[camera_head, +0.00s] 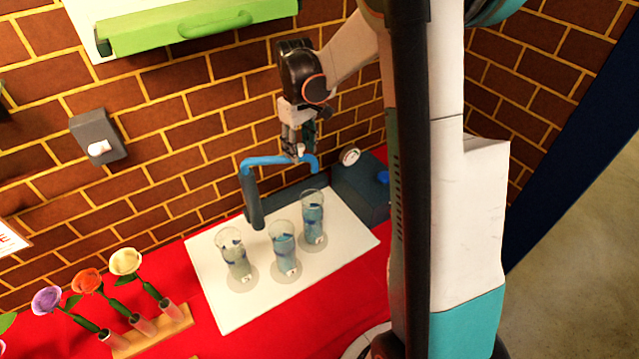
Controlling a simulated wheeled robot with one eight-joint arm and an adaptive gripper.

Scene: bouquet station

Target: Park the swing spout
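The swing spout is a blue pipe (266,160) with a dark hanging nozzle (253,203). It reaches left from near the dark box (358,197) at the back right of a white board. The nozzle hangs behind and between the left and middle glasses, as seen from here. My gripper (299,152) points down at the pipe's right part, with its fingertips at or touching the pipe. The fingers are small and overlap the pipe, so I cannot tell whether they are closed on it.
Three glasses with bluish contents, left (236,258), middle (284,250) and right (313,220), stand on the white board (222,299). A wooden rack (160,331) with three flowers is at the lower left. A brick wall (180,130) with a grey holder (97,138) stands behind.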

